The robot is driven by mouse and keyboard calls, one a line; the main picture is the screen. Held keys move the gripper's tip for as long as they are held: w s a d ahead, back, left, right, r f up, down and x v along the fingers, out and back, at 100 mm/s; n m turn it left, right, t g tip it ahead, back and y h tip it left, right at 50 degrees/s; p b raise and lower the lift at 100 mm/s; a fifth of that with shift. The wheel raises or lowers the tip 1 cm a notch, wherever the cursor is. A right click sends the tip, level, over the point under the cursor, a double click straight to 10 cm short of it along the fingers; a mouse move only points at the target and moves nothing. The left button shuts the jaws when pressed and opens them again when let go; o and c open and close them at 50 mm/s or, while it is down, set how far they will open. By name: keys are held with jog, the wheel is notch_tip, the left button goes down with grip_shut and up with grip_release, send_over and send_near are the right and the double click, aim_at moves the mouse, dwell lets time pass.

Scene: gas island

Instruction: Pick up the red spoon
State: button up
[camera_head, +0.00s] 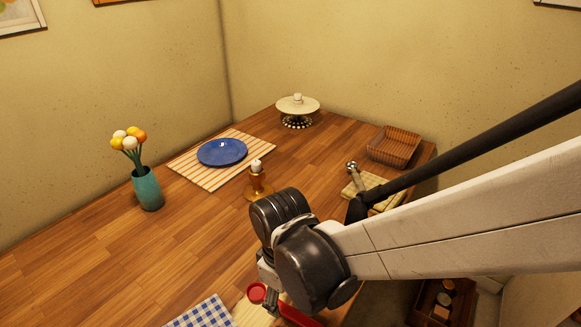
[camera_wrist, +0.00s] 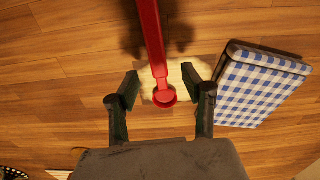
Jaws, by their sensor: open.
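The red spoon (camera_wrist: 154,45) runs down from the top edge in the wrist view, its round end (camera_wrist: 165,97) between my fingers. In the head view its round red end (camera_head: 257,292) and part of its red length (camera_head: 298,317) show at the bottom, partly covered by my arm. My gripper (camera_wrist: 161,76) is open, one finger on each side of the spoon with a gap to both. I cannot tell how high the fingers are above it. A pale board (camera_wrist: 182,76) shows beneath the spoon.
A blue checkered cloth-like block (camera_wrist: 258,85) lies right of the gripper. Farther off stand a brass candle holder (camera_head: 257,184), a teal vase (camera_head: 147,188), a blue plate (camera_head: 222,152) on a striped mat (camera_head: 193,168), a cake stand (camera_head: 297,106) and a basket (camera_head: 394,146).

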aim_at(284, 308)
jog(key=shift+w+f+b, duration=0.15)
jog(key=shift+f+b, duration=0.7)
jog(key=shift+f, duration=1.8)
grip_shut()
